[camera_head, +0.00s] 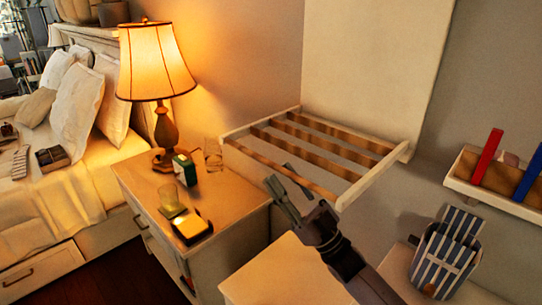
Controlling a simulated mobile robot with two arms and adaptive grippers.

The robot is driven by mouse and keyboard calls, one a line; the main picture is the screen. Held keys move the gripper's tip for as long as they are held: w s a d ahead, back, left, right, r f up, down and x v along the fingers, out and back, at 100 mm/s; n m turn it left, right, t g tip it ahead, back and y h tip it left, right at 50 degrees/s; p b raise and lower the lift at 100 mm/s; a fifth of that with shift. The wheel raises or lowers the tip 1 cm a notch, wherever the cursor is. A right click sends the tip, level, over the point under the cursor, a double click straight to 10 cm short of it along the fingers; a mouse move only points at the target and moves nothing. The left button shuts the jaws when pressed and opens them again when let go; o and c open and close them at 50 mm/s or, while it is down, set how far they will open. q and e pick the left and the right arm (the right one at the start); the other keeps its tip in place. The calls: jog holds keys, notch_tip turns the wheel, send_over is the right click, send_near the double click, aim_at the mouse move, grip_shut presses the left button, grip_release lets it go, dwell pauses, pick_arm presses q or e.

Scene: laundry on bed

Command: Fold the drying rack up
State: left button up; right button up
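The drying rack (376,183) is a pale wooden frame with several brown slats, fixed to the wall and folded out, roughly level. My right gripper (278,175) is at the rack's front edge, near the front slat. Its two fingers are apart with a gap between them, and they point up and to the left. I cannot tell whether a finger touches the front slat. The gripper hides a little of the rack's front edge. My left gripper is not in view.
A nightstand (247,189) on the left bears a lit lamp (156,62), a glass and small boxes. A striped bin (441,262) stands at the lower right, below a wall shelf (462,180) with red and blue items. A bed (45,215) is at the far left.

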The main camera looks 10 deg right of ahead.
aim_at(274, 168)
jog(key=shift+p+x, duration=0.45)
jog(key=shift+x, duration=1.8)
grip_shut()
